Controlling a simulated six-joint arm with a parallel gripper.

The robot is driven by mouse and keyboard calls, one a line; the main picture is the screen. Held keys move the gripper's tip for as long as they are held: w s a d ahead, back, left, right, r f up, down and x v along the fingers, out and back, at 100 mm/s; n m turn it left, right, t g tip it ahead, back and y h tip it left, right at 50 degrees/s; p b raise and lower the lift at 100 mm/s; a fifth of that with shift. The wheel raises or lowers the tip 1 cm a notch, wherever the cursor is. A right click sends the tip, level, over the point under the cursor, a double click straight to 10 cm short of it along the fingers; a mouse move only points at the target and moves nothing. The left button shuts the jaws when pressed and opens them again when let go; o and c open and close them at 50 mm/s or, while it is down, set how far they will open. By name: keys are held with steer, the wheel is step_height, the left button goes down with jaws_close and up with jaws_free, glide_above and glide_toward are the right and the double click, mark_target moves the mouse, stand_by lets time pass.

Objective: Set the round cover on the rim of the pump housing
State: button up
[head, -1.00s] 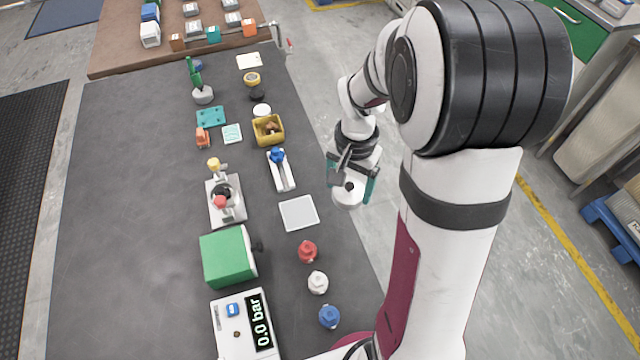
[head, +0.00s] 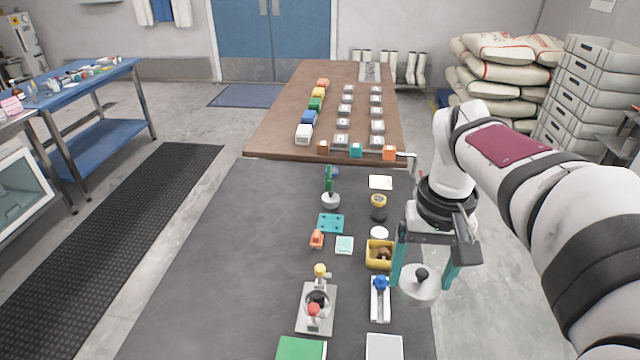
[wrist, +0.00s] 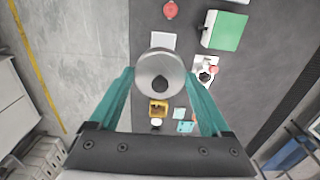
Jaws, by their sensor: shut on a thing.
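The round cover (head: 417,292) is a light grey metal disc with a dark knob on top. My gripper (head: 423,277) is shut on it, with teal fingers at both sides, and holds it in the air by the table's right edge. The wrist view also shows the cover (wrist: 150,64) between the fingertips. What looks like the pump housing (head: 328,293) stands on the dark mat to the left, apart from the cover. It has a grey base plate, a round dark opening, and yellow and red knobs. It also shows in the wrist view (wrist: 200,62).
A blue-knobbed fixture (head: 380,300) stands between the cover and the housing. A yellow bin (head: 369,262), a pale tray (head: 384,347) and a green box (head: 302,348) are close by. The mat left of the housing (head: 220,290) is clear.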

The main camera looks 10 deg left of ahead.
steer(key=w+a+f+n, duration=0.35)
steer(key=a+f, duration=0.35)
steer(key=a, duration=0.5)
steer(key=n, duration=0.5)
glide_above(262, 348)
step_height(262, 348, down, 10)
step_height(262, 348, down, 10)
steer(key=shift+f, duration=0.15)
steer(key=shift+f, duration=0.1)
